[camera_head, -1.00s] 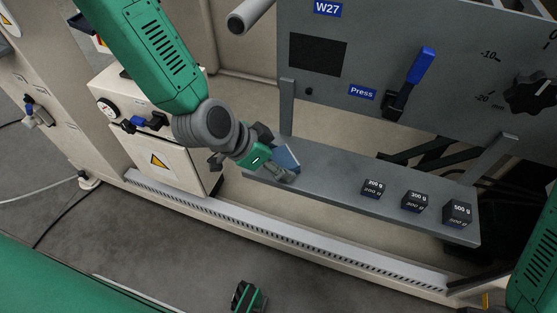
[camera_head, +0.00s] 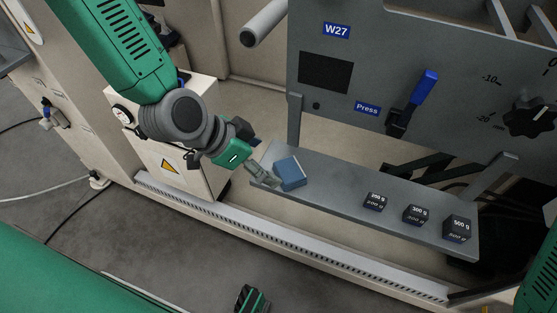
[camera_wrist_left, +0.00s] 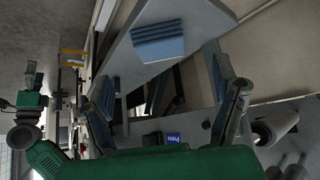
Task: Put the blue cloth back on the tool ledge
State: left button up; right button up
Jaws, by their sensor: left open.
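The blue cloth (camera_head: 290,174), a folded block, lies on the left end of the grey tool ledge (camera_head: 335,190). My left gripper (camera_head: 264,176) is just left of the cloth, over the ledge's left end, open and apart from it. In the left wrist view, the cloth (camera_wrist_left: 157,43) rests on the ledge (camera_wrist_left: 122,68), beyond the spread fingers of my left gripper (camera_wrist_left: 165,95), with nothing between them.
Three dark weights, 200 g (camera_head: 375,202), 300 g (camera_head: 415,214) and 500 g (camera_head: 457,228), stand on the ledge's right half. The grey W27 panel (camera_head: 350,95) with a blue-handled lever (camera_head: 415,100) rises behind. Bare ledge lies between cloth and weights.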

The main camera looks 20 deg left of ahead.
pick_arm(q)
jog(key=shift+p+v, duration=0.45)
jog(key=shift+v, duration=1.45)
jog(key=s+a+f+n+g+y, duration=0.2)
jog(key=s+a+f+n, duration=0.2)
jog(key=s+f, duration=0.4)
jog(key=s+a+f+n+g+y, duration=0.2)
jog(key=s+a+f+n+y, duration=0.1)
jog(key=s+f, duration=0.5)
notch_tip(320, 180, down, 3)
jog(key=a+n, duration=0.1)
jog(key=a, duration=0.1)
jog(key=shift+s+a+n+g+y, duration=0.3)
jog(key=shift+s+a+n, duration=0.1)
jog(key=shift+f, duration=0.1)
notch_tip(320, 180, up, 4)
jog(key=p, duration=0.4)
jog(key=shift+w, duration=0.1)
